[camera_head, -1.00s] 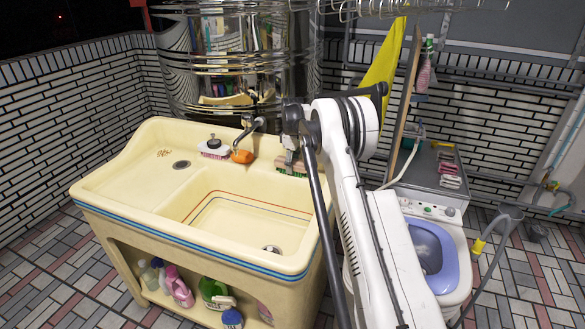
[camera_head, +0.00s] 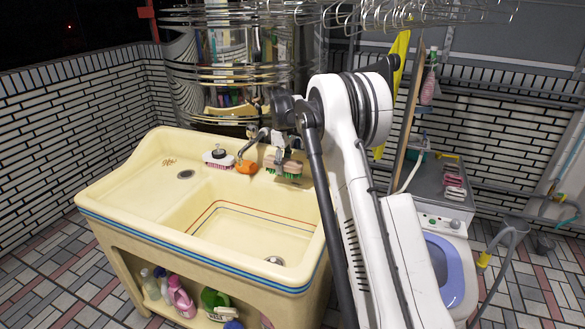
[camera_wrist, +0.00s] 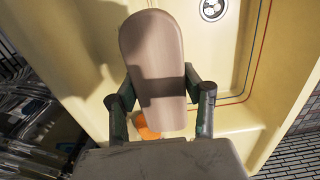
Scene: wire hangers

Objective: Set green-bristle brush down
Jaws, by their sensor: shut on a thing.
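The green-bristle brush (camera_head: 285,165) has a pale wooden back, with green bristles facing down. It is at the back right of the cream sink (camera_head: 130,202), over the rear ledge. A dark patch, likely its shadow, shows below it, and it looks slightly above the ledge. My gripper (camera_head: 284,150) is shut on the brush from above. In the wrist view the smooth brush back (camera_wrist: 153,50) lies between my two fingers (camera_wrist: 158,85), and its bristles are hidden.
A white brush with pink bristles (camera_head: 218,159) and an orange object (camera_head: 246,167) stand left on the ledge, near the faucet (camera_head: 247,143). The basin is empty. A steel tank (camera_head: 200,80) stands behind. Wire hangers (camera_head: 420,12) hang overhead. A washing machine (camera_head: 448,262) is at right.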

